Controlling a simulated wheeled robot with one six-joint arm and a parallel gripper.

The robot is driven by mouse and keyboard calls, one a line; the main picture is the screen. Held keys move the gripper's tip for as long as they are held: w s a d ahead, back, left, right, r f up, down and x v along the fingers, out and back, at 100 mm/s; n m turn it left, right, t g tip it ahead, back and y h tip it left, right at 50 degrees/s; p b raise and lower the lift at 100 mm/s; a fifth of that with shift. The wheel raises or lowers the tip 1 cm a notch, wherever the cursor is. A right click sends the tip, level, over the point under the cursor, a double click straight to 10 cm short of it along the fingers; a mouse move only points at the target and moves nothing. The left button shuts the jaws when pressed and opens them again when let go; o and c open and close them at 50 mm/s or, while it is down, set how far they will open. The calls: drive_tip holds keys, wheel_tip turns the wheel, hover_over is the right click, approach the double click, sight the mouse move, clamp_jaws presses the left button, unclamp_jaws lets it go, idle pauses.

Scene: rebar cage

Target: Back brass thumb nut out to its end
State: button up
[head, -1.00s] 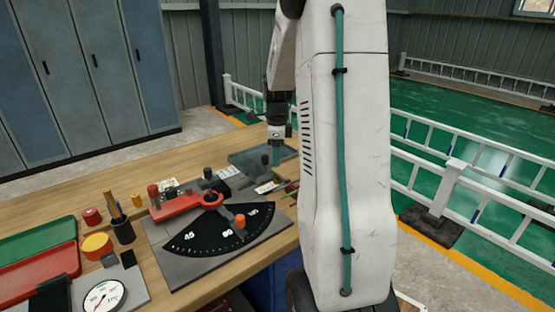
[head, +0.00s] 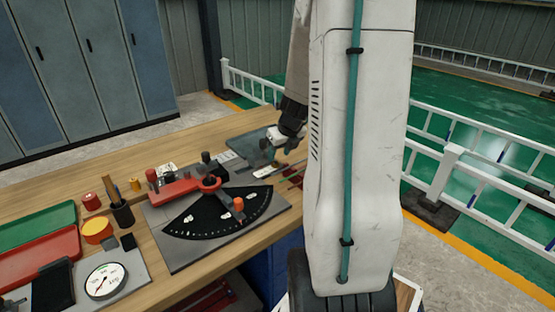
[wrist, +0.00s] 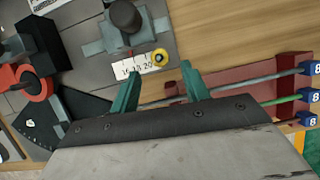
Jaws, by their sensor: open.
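The brass thumb nut (wrist: 161,57) shows in the wrist view as a small round yellow piece beside the right end of a white numbered scale (wrist: 133,66). A dark round knob on a grey block (wrist: 124,18) stands just above it in that view. My gripper (wrist: 160,72) is open, its two teal fingers apart, with the nut in line with the gap just beyond the tips. Whether the fingers touch anything is unclear. In the head view my gripper (head: 270,146) is tilted over the back right of the fixture, and the nut cannot be made out.
Rods with blue numbered tags (wrist: 308,67) lie on a red rack (wrist: 255,86) at the right. Red and green trays (head: 45,247) and a gauge (head: 106,281) sit further left.

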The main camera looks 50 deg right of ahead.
sight(276, 162)
drive_tip(key=shift+x, duration=2.1)
drive_tip(key=c, duration=1)
drive_tip(key=shift+n, duration=0.3)
drive_tip(key=n, duration=0.1)
drive_tip(key=n+y, duration=0.1)
drive_tip(key=n, duration=0.1)
drive_tip(key=n+y, duration=0.1)
drive_tip(key=n, duration=0.1)
drive_tip(key=shift+d, duration=0.35)
drive_tip(key=n+y, duration=0.1)
drive_tip(key=n, duration=0.1)
drive_tip(key=n+y, duration=0.1)
drive_tip(key=n, duration=0.2)
drive_tip(key=shift+w+d+r+g, duration=0.1)
drive_tip(key=shift+d+g, duration=0.05)
drive_tip(key=shift+g, duration=0.25)
drive_tip(key=shift+n, duration=0.3)
